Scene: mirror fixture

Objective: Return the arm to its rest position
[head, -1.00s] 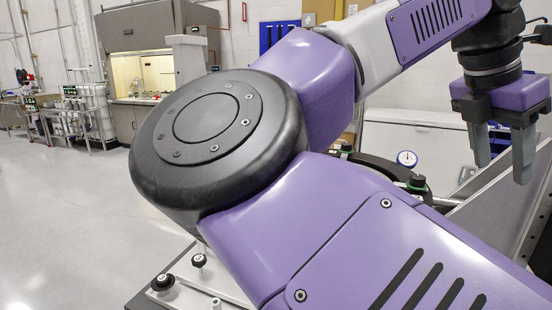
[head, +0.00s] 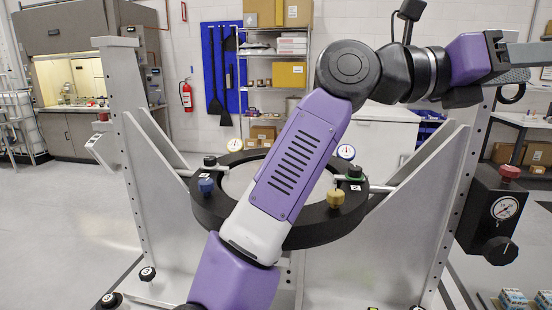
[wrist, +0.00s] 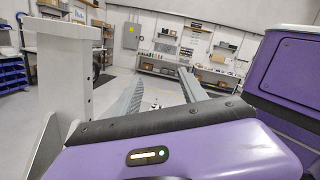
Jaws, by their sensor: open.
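My gripper (head: 532,62) is at the upper right in the head view, at the end of my raised purple and black arm, pointing right. In the wrist view, its two grey fingers (wrist: 160,92) stand apart with nothing between them. The mirror fixture's black ring (head: 207,213) lies behind my arm, held between two grey upright plates. A blue knob (head: 206,186) and a yellow knob (head: 335,198) sit on the ring. My arm hides the middle of the ring. My gripper is well apart from the ring, above and to its right.
A pressure gauge box (head: 490,215) with a red top is on the fixture's right side. The right upright (head: 440,215) stands below my gripper. The wrist view shows a grey post (wrist: 65,85) at left and open floor ahead. Shelves (head: 277,75) stand at the back.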

